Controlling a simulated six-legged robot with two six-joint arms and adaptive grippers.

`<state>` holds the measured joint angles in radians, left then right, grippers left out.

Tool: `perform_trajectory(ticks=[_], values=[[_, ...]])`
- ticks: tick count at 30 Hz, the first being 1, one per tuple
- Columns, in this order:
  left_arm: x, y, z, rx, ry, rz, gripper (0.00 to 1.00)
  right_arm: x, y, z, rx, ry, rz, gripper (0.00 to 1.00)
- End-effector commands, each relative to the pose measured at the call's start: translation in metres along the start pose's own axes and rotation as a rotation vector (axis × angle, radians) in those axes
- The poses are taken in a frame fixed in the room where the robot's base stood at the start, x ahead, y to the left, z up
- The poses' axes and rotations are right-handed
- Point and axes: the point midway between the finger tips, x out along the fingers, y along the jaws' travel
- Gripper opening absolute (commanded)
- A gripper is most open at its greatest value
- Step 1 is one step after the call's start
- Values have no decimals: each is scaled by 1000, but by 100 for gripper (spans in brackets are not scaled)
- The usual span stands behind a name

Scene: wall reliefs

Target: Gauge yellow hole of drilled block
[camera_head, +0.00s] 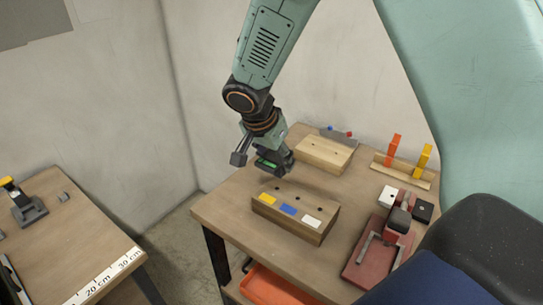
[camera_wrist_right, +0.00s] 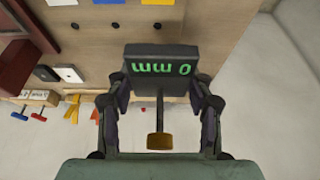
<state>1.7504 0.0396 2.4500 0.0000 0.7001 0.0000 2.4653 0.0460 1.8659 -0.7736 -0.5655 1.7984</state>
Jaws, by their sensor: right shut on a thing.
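The drilled block (camera_head: 318,233) is pale wood and lies on the right-hand table. Its top has several dark holes beside a yellow label (camera_head: 268,199), a blue label (camera_head: 288,209) and a white label (camera_head: 312,220). My right gripper (camera_head: 273,160) is above and behind the block's yellow end, apart from it. It is shut on a dark gauge with a green display (camera_head: 267,165). In the right wrist view the gauge (camera_wrist_right: 160,68) reads 0 mm upside down, between the fingers (camera_wrist_right: 160,92); a rod with a brass-coloured end shows. My left gripper is out of view.
Another wooden block (camera_head: 325,154) lies behind. A rack (camera_head: 402,172) with orange and yellow pieces stands at the back right. A red fixture (camera_head: 377,255) is right of the drilled block. A separate table with a ruler (camera_head: 103,280) is at left.

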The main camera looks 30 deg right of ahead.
Motion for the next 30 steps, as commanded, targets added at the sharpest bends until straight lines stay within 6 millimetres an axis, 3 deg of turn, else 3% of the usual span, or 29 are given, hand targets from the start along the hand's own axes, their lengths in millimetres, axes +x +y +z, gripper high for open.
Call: perform_trajectory(ticks=[18, 30], values=[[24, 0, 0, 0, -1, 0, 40, 38, -1, 18, -1, 0, -1, 15], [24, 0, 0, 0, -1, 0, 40, 39, -3, 19, -1, 0, -2, 15]])
